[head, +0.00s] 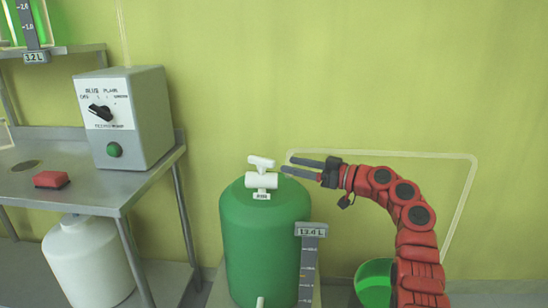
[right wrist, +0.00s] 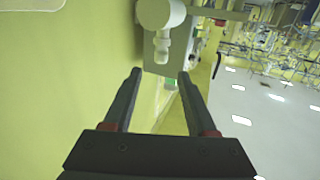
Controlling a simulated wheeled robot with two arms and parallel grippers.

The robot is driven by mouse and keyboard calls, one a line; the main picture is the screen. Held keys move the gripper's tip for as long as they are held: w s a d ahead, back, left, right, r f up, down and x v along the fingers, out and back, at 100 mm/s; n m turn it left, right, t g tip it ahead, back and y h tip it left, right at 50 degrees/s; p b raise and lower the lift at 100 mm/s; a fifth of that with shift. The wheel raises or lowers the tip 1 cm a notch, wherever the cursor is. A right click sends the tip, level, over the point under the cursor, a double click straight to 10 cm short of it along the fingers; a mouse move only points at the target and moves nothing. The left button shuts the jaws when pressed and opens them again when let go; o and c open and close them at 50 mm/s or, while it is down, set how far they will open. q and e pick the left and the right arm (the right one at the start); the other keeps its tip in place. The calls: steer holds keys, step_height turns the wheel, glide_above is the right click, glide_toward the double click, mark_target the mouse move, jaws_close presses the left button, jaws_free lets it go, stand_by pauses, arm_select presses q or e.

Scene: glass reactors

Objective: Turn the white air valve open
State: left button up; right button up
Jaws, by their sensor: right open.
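The white air valve (head: 262,181) sits on top of the green tank (head: 262,240), with its white handle (head: 260,162) above the body. My right gripper (head: 284,166) comes in from the right and points left at the valve. Its two fingers are open and empty, with the tips just right of the handle and apart from it. The right wrist view appears upside down; there the valve body (right wrist: 160,12) is at the top edge and the handle (right wrist: 162,46) hangs beyond and between the fingertips (right wrist: 160,74). My left gripper is not in view.
A grey control box (head: 138,115) with a black knob and green button stands on the metal table (head: 70,185) at left, near a red block (head: 51,180). A white container (head: 88,258) is below. A green wall is behind.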

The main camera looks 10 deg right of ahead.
steer(key=v, duration=0.7)
steer(key=shift+p, duration=0.45)
steer(key=shift+s, duration=0.1)
